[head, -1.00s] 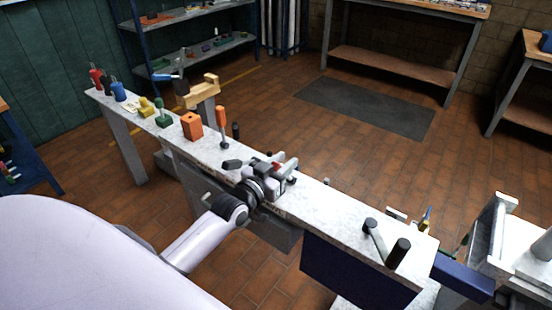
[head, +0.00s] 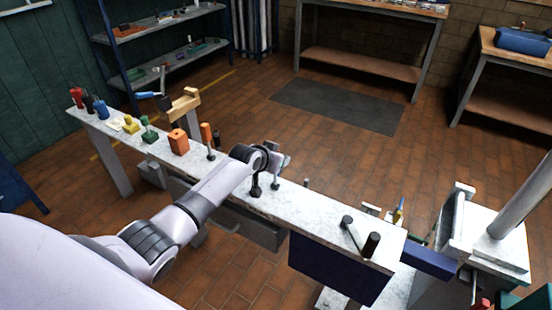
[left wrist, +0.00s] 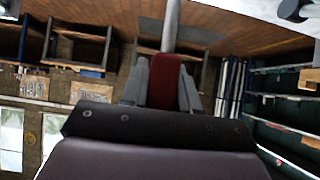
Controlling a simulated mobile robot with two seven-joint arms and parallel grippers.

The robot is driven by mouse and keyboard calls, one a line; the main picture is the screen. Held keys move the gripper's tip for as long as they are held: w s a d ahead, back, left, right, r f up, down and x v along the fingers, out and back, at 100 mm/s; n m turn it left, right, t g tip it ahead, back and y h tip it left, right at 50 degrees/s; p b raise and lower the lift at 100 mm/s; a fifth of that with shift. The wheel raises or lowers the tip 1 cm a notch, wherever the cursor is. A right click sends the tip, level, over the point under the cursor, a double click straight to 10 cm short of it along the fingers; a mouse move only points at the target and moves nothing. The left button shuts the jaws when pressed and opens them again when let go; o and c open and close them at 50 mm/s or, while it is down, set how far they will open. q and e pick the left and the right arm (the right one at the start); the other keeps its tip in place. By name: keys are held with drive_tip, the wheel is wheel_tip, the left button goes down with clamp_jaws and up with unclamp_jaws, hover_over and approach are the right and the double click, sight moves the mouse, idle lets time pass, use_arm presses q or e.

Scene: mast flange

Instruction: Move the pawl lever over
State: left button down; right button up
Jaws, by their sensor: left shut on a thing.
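My left gripper (head: 275,160) is over the middle of the bench's pale top, partly hidden behind my own wrist in the head view. In the left wrist view my left gripper (left wrist: 163,85) has its two grey fingers closed on the sides of a red grip (left wrist: 167,80). A grey rod (left wrist: 171,28) runs on from that grip, like a lever with its handle. I cannot tell from the head view where its pivot is. A dark upright post (head: 257,186) and a thin post with a dark foot (head: 276,178) stand just below the gripper. My right gripper is not in view.
An orange-handled lever (head: 207,138), an orange block (head: 178,141) and small green, yellow, blue and red items line the bench's left part. A crank with a black handle (head: 371,244) stands at its right end. Brick floor (head: 300,150) lies open behind.

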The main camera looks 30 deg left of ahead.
use_arm(q)
drive_tip(key=shift+w, duration=0.1)
idle(0.4)
drive_tip(key=c, duration=0.9)
unclamp_jaws()
drive_tip(key=shift+s+r+p, duration=0.35)
drive_tip(key=shift+s+r, duration=0.1)
drive_tip(key=shift+p+v, duration=0.65)
drive_tip(key=shift+v, duration=2.25)
drive_tip(key=shift+s+a, duration=0.1)
